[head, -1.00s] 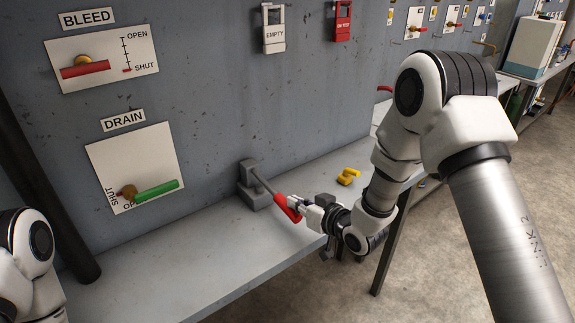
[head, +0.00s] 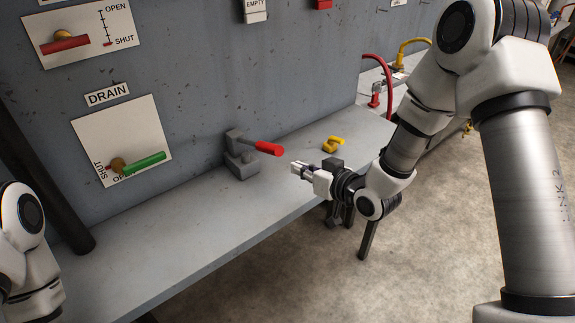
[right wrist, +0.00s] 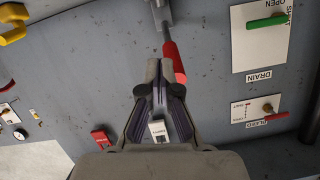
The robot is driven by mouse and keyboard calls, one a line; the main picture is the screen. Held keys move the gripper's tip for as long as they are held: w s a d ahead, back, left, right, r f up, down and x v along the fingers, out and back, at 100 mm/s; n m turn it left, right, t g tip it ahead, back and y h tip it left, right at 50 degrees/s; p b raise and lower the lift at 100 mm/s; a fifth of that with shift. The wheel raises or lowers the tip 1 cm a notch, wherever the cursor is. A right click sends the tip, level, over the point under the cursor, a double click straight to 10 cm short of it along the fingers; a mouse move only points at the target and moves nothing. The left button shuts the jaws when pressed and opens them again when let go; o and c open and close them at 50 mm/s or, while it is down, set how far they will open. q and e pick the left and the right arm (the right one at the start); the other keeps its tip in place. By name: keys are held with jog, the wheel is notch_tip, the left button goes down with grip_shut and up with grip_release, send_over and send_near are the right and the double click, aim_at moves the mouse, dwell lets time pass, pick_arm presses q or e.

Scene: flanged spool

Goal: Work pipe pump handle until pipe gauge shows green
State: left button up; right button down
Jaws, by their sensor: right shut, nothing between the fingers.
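The pump (head: 243,163) is a small grey block on the bench against the panel. Its handle, with a red grip (head: 267,148), points right and slightly down. My right gripper (head: 294,168) is shut and empty, just right of and below the grip's end, apart from it in the head view. In the right wrist view the red grip (right wrist: 174,62) shows beyond and beside the closed fingers (right wrist: 159,66). A small round dial (right wrist: 20,134) is at the left of the wrist view; its reading is too small to tell. My left gripper is out of view.
A yellow object (head: 333,144) lies on the bench (head: 160,256) right of the pump. The green drain lever (head: 143,162) and red bleed lever (head: 65,44) are on the panel at left. The front of the bench is clear.

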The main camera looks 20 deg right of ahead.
jog(key=v, duration=0.2)
jog(key=f+v, duration=0.1)
jog(key=v, duration=0.1)
jog(key=shift+s+d, duration=0.1)
jog(key=shift+s, duration=0.05)
dwell(0.4)
dwell(1.2)
